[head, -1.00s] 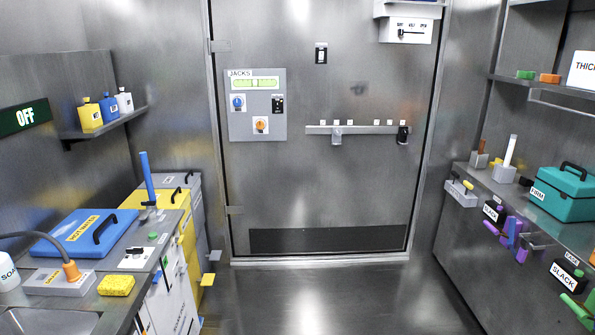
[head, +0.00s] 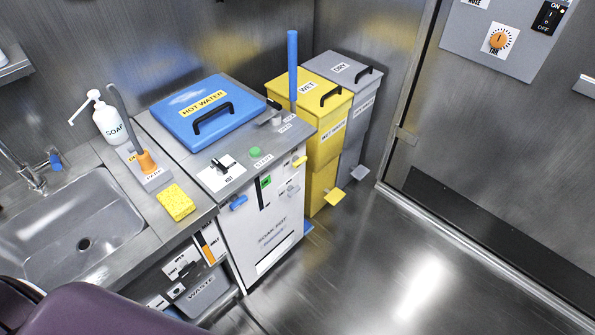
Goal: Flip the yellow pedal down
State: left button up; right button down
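The yellow pedal (head: 335,197) is a small flat plate sticking out low at the front right of the yellow WET bin (head: 322,150), close above the floor. Whether it is up or down is hard to tell from this angle. The WET bin's lid (head: 308,92), with a black handle, is shut. A grey pedal (head: 360,172) sticks out beside it from the grey DRY bin (head: 357,120). Neither of my grippers is in view.
A steel cabinet (head: 262,235) with a blue HOT WATER lid (head: 207,108) and an upright blue lever (head: 292,70) stands left of the bins. A sink (head: 90,235) is further left. The floor (head: 400,265) in front of the pedals is clear.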

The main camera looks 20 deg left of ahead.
aim_at(333, 196)
jog(key=i+l+u, duration=0.65)
jog(key=l+u, duration=0.2)
jog(key=l, duration=0.2)
